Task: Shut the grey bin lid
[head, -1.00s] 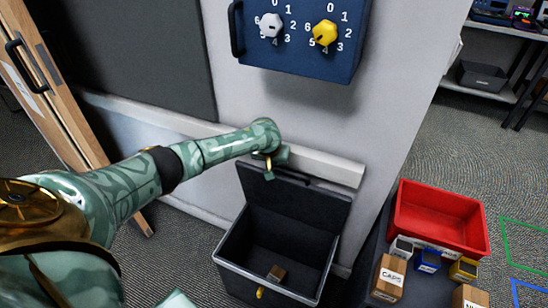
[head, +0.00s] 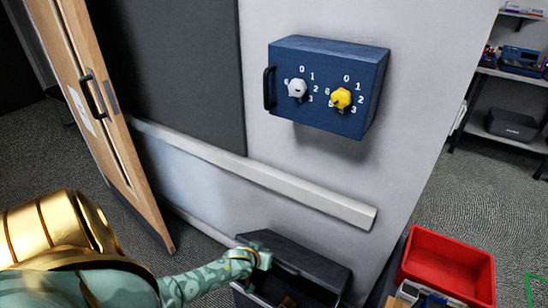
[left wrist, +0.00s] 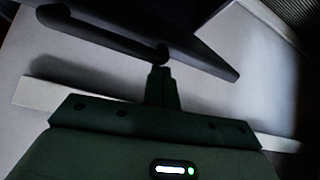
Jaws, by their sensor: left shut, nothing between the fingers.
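My right gripper is not in view.
A blue box with white and yellow knobs (head: 325,85) hangs on the wall above a pale ledge (head: 300,192). A red bin (head: 447,262) stands to the right, with small boxes before it. A wooden door (head: 105,110) is at the left.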

